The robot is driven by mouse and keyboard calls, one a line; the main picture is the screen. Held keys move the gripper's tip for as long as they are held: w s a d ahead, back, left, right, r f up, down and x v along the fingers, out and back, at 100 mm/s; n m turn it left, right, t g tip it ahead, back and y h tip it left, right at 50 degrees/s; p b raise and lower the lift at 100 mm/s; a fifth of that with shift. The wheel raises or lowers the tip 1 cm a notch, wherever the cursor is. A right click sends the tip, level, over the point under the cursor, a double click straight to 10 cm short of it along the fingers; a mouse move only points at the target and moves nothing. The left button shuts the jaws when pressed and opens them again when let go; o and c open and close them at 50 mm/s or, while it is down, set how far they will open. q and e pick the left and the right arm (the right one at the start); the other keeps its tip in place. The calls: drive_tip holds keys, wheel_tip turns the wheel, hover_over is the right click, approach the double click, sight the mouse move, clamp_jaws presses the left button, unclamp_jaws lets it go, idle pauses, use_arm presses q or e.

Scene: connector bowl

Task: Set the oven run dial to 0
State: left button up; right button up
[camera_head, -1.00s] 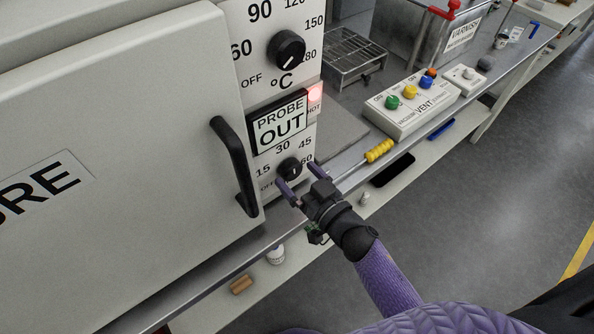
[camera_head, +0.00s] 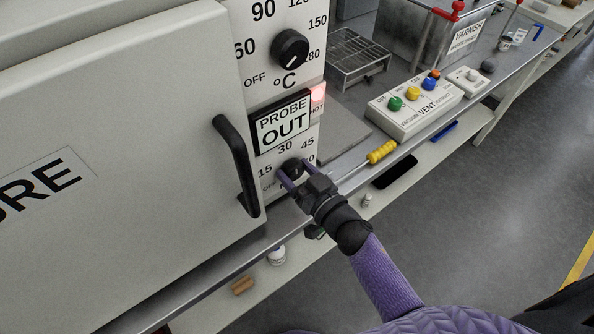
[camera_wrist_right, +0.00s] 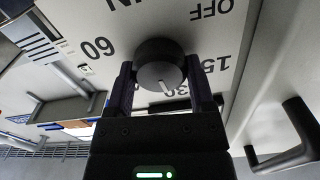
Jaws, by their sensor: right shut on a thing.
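The small black run dial (camera_head: 291,165) sits low on the oven's white panel, below the PROBE OUT display (camera_head: 283,122). My right gripper (camera_head: 294,171) has one finger on each side of the dial and is shut on it. In the right wrist view the round dial (camera_wrist_right: 160,64) is between the fingers. Its white pointer mark faces the 30 label, which the gripper partly covers. OFF, 15 and 60 also show around the dial. My left gripper is not in view.
A black temperature dial (camera_head: 290,48) is higher on the panel. The oven door's black handle (camera_head: 238,166) stands out left of my right gripper. A vent control box (camera_head: 415,104) and a yellow-handled tool (camera_head: 381,152) are to the right.

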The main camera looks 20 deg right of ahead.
drive_tip(key=shift+n, duration=0.5)
drive_tip(key=n, duration=0.6)
drive_tip(key=shift+n, duration=0.4)
drive_tip(key=n, duration=0.3)
drive_tip(key=shift+a+f+n+b, duration=0.1)
drive_tip(key=shift+n+b, duration=0.2)
drive_tip(key=n, duration=0.3)
drive_tip(key=shift+n+b, duration=0.3)
drive_tip(key=shift+b, duration=0.05)
drive_tip(key=n, duration=0.2)
drive_tip(key=shift+f+n+b, duration=0.1)
drive_tip(key=shift+n+b, duration=0.2)
drive_tip(key=shift+n, duration=0.1)
drive_tip(key=n+b, duration=0.1)
drive_tip(key=n, duration=0.5)
drive_tip(key=shift+b, duration=0.3)
